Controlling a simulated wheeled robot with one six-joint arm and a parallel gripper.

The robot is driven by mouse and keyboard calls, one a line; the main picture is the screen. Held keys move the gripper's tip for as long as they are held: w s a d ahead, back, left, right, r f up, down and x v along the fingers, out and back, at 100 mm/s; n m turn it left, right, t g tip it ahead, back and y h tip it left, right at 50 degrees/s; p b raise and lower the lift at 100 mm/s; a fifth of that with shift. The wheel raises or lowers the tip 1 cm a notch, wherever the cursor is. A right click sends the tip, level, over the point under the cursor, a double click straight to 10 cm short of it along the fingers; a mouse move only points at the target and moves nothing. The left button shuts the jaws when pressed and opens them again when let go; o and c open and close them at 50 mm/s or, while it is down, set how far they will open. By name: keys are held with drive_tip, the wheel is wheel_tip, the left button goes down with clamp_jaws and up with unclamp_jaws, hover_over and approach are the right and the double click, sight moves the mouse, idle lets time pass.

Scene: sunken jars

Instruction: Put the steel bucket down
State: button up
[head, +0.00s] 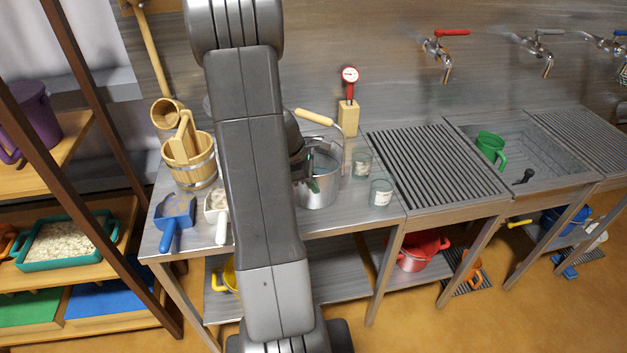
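The steel bucket (323,190) is at the front of the steel counter, just right of my arm in the head view. It looks upright, and its wire bail with a wooden grip (314,117) leans toward the back. My gripper (311,180) is at the bucket's left side, overlapping its rim, with a finger showing against the bucket. My arm hides the bucket's left part and most of the gripper. I cannot tell whether the fingers are closed on the rim, or whether the bucket's base touches the counter.
Two small labelled glass jars (381,192) (361,162) stand close right of the bucket. A thermometer in a wooden block (348,117) is behind. A wooden pail (202,172), a blue scoop (176,215) and a white scoop (219,212) are left. A slatted drainboard (436,165) lies right.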

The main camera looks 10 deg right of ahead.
drive_tip(key=shift+o, duration=1.3)
drive_tip(key=shift+r, duration=0.2)
drive_tip(key=v, duration=1.2)
